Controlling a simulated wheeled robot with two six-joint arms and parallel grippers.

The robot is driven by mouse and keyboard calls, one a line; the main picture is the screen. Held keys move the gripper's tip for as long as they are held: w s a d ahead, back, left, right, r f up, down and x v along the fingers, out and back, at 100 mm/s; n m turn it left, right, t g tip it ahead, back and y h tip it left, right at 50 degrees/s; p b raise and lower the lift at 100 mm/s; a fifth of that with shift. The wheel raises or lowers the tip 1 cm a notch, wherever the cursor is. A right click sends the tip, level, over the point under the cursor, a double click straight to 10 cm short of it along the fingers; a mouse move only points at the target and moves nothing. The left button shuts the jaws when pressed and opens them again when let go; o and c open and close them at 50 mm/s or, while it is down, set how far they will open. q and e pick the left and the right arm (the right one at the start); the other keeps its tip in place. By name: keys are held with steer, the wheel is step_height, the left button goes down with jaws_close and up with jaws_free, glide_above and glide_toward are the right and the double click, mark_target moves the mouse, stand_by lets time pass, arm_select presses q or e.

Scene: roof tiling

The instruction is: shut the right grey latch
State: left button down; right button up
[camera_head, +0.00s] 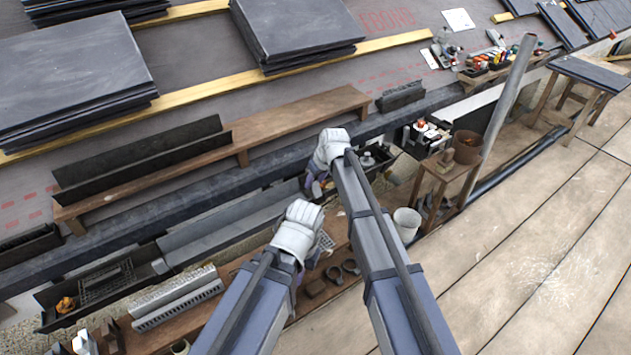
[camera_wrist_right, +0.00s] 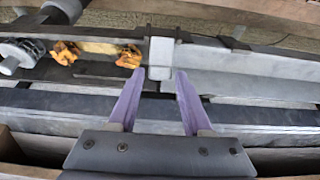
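In the right wrist view, a light grey block that looks like the grey latch (camera_wrist_right: 160,54) stands upright across a joint in the gutter (camera_wrist_right: 225,60). My right gripper (camera_wrist_right: 160,76) is open, with one purple finger on each side of the block's lower end. I cannot tell whether the fingers touch it. In the head view, my right gripper (camera_head: 318,184) points down at the gutter line beside the eave, and its white wrist hides the latch. My left gripper (camera_head: 318,252) is lower left of it, over the wooden bench; its finger opening is not clear.
Orange leaves (camera_wrist_right: 66,52) lie in the gutter left of the block. A wooden plank (camera_head: 290,118) runs along the roof edge behind my arms. A white bucket (camera_head: 407,222) and a small stand with a brown pot (camera_head: 467,147) are to the right. The paved floor is clear.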

jaws_close()
stand_by(0.3)
steer(key=shift+w+a+f+g+h+p, duration=0.1)
steer(key=shift+w+a+g+h+p, duration=0.2)
steer(key=shift+w+g+h, duration=0.3)
steer(key=shift+w+a+f+g+h+b, duration=0.3)
steer(key=shift+g+h, duration=0.2)
steer(key=shift+g, duration=0.25)
steer(key=shift+w+a+f+g+h+b, duration=0.1)
steer(key=shift+f+g+h+b, duration=0.15)
steer(key=shift+f+g+h, duration=0.4)
steer(key=shift+w+a+f+g+h+b, duration=0.1)
steer(key=shift+w+a+g+h+b, duration=0.2)
steer(key=shift+g, duration=0.6)
steer(key=shift+s+d, duration=0.1)
